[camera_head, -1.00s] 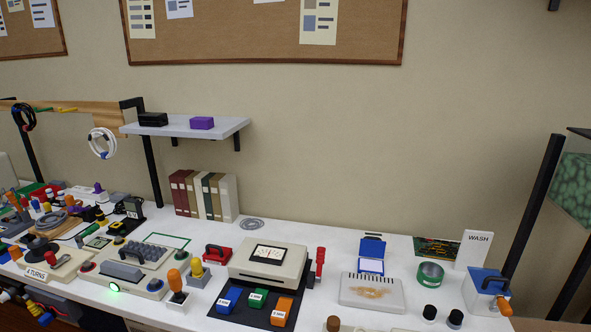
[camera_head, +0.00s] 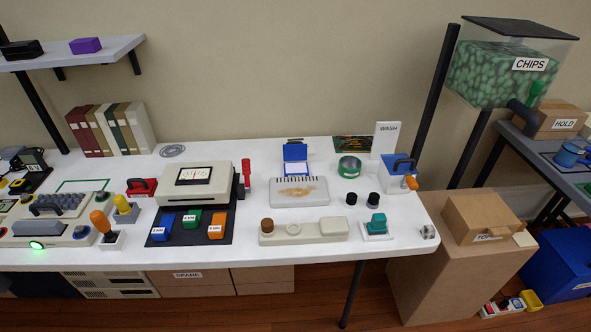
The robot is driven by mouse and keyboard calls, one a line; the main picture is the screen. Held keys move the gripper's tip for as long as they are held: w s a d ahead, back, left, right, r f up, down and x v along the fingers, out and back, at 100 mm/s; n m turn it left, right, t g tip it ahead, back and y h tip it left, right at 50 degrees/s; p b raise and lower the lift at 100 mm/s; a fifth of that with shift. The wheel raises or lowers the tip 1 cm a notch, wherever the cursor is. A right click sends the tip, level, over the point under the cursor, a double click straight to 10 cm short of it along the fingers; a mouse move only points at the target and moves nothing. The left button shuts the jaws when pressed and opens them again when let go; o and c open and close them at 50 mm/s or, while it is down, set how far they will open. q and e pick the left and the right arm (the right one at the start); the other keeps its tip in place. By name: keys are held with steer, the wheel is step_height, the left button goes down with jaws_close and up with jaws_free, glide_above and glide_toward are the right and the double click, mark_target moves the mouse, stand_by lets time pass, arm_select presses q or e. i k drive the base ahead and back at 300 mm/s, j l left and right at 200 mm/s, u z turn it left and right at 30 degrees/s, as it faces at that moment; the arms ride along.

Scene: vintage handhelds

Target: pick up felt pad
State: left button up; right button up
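I cannot tell for sure which thing is the felt pad. A dark flat mat (camera_head: 222,235) lies under the beige meter box (camera_head: 196,187) and the blue, green and orange labelled blocks. A blue open case (camera_head: 295,161) stands at the back of the white table. A teal piece (camera_head: 377,222) sits on a small white base near the front right. A beige bar (camera_head: 300,232) with a brown round knob lies left of it. Neither of my grippers is in view.
The white table (camera_head: 330,258) has clear room along its front right edge. A stained grey-white block (camera_head: 300,192), two black knobs and a blue box with an orange handle (camera_head: 396,172) stand nearby. A chips tank (camera_head: 510,70) and cardboard boxes (camera_head: 455,250) are at the right.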

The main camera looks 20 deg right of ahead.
mark_target(378, 224)
steer(key=z, duration=1.3)
